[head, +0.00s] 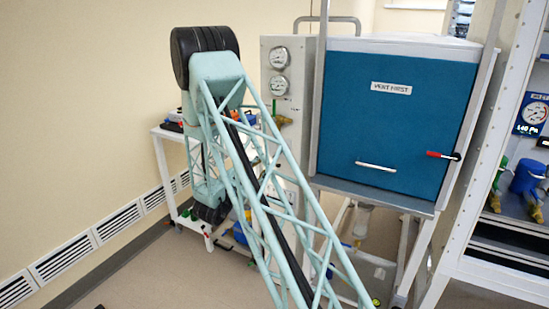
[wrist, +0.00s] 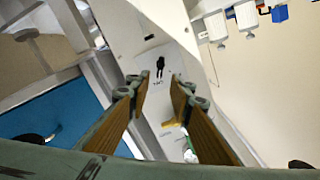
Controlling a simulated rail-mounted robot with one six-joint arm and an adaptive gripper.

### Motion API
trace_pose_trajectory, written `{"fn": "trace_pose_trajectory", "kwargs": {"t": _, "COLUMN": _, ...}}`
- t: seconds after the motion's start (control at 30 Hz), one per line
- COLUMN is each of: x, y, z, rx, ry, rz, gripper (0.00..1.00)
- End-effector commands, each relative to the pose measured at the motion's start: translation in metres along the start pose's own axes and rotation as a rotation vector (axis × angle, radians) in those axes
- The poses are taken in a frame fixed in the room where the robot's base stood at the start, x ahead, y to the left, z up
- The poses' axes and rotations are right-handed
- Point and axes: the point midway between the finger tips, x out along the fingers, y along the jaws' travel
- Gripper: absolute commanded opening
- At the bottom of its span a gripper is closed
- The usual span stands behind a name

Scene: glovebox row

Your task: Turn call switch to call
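In the wrist view, a small black switch (wrist: 160,66) stands on the white panel (wrist: 148,40), with small dark lettering beside it too small to read surely. It looks like the call switch; which position it points to I cannot tell. My gripper (wrist: 158,84) is open, its two tan-padded fingers apart on either side of the view, with nothing between them. The switch shows just beyond the fingertips, roughly centred between them, and no contact is visible. In the head view the panel (head: 267,68) is partly hidden behind my arm, and the switch and gripper cannot be made out.
A brass-coloured handle (wrist: 172,123) sits on the panel between the fingers' lower parts. Two round gauges (head: 279,58) are on the panel's upper part. The blue-fronted cabinet (head: 385,125) with a red-handled latch (head: 440,155) stands right of it. A cart (head: 165,134) stands left.

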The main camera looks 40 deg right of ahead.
Motion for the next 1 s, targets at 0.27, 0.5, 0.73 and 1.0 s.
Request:
{"fn": "trace_pose_trajectory", "kwargs": {"t": 0.27, "x": 0.035, "y": 0.001, "z": 0.000, "rx": 0.001, "ry": 0.001, "rz": 0.001, "gripper": 0.20}}
{"fn": "trace_pose_trajectory", "kwargs": {"t": 0.5, "x": 0.064, "y": 0.001, "z": 0.000, "rx": 0.001, "ry": 0.001, "rz": 0.001, "gripper": 0.20}}
{"fn": "trace_pose_trajectory", "kwargs": {"t": 0.73, "x": 0.081, "y": 0.000, "z": 0.000, "rx": 0.001, "ry": 0.001, "rz": 0.000, "gripper": 0.20}}
{"fn": "trace_pose_trajectory", "kwargs": {"t": 1.0, "x": 0.086, "y": 0.000, "z": 0.000, "rx": 0.001, "ry": 0.000, "rz": -0.001, "gripper": 0.20}}
